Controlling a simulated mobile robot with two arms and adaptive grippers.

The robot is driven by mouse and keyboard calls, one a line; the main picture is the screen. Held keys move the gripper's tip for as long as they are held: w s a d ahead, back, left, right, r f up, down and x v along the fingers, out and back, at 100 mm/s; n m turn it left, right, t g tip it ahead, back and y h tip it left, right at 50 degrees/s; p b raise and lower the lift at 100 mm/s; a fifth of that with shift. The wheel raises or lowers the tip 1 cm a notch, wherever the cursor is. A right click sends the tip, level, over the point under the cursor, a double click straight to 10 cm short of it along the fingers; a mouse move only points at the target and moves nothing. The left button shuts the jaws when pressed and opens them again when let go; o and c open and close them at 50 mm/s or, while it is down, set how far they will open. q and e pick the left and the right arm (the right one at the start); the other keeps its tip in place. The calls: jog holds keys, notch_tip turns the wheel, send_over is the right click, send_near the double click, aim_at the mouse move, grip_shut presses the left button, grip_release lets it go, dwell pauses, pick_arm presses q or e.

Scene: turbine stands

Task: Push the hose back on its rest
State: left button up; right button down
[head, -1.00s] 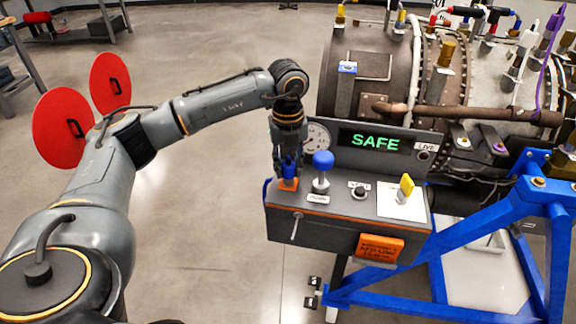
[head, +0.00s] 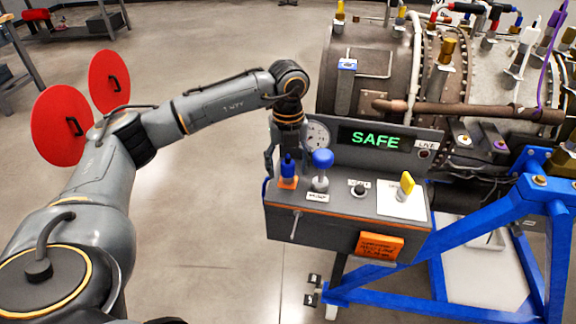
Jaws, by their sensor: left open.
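A small upright blue piece (head: 288,168) stands in an orange block (head: 288,183) on the left end of the grey control box. It may be the hose end on its rest, but I cannot be sure. A thin blue line (head: 265,192) shows at the box's left edge and may be part of the hose. My left gripper (head: 286,153) points down over the blue piece and is open, with one finger to its left. The other finger is hard to make out. My right gripper is not in view.
The control box (head: 340,222) carries a blue knob (head: 323,159), a black knob (head: 358,190), a yellow switch (head: 406,184), a gauge (head: 316,136) and a green SAFE display (head: 375,139). The turbine (head: 372,90) stands behind. A blue stand (head: 430,255) is at right.

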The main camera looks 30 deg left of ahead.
aim_at(288, 163)
pick_arm(q)
jog(key=shift+r+p, duration=2.4)
jog(key=shift+r, duration=1.2)
jog(key=shift+f, duration=0.15)
